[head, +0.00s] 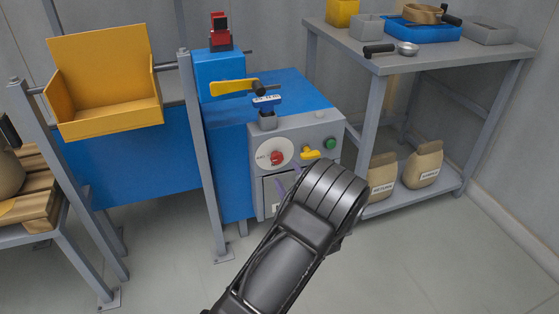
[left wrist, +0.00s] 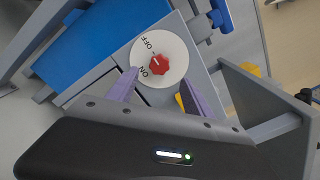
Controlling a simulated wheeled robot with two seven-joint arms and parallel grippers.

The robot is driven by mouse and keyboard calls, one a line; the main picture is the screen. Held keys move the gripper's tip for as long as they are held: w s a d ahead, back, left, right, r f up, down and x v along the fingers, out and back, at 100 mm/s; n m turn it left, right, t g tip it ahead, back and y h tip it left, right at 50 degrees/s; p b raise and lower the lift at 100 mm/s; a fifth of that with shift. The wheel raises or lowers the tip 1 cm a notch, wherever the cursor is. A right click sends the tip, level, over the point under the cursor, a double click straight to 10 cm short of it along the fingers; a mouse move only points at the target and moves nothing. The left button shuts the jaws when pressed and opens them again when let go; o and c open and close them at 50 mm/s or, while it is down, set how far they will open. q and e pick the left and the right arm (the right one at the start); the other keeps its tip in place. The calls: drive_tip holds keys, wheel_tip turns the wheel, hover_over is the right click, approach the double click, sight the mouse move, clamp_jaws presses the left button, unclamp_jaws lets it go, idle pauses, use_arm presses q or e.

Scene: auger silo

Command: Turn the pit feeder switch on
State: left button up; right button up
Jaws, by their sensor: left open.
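The feeder switch is a red knob (head: 277,158) on a round white dial on the grey front panel (head: 312,135) of the blue machine. In the left wrist view the red knob (left wrist: 159,64) shows with ON and OFF marks on its dial (left wrist: 173,48); I cannot tell for sure which mark it points to. My left gripper (head: 287,184) is just below and in front of the dial, mostly hidden behind my own wrist. In the left wrist view its purple fingers (left wrist: 164,88) are open, either side of the dial's lower part, with nothing between them. My right gripper is not in view.
A grey table (head: 380,62) with trays and sacks below stands right. A yellow hopper (head: 105,75) is at left.

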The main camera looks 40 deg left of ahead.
sight(279, 160)
use_arm(q)
drive_tip(key=shift+a+f, duration=0.1)
drive_tip(key=b+x, duration=0.2)
drive_tip(key=x, duration=0.4)
drive_tip(key=shift+w+a+f+b, duration=0.15)
drive_tip(key=shift+a+b, duration=0.1)
drive_tip(key=shift+b, duration=0.15)
drive_tip(key=shift+w+a, duration=0.4)
drive_tip(key=shift+a, duration=0.05)
clamp_jaws()
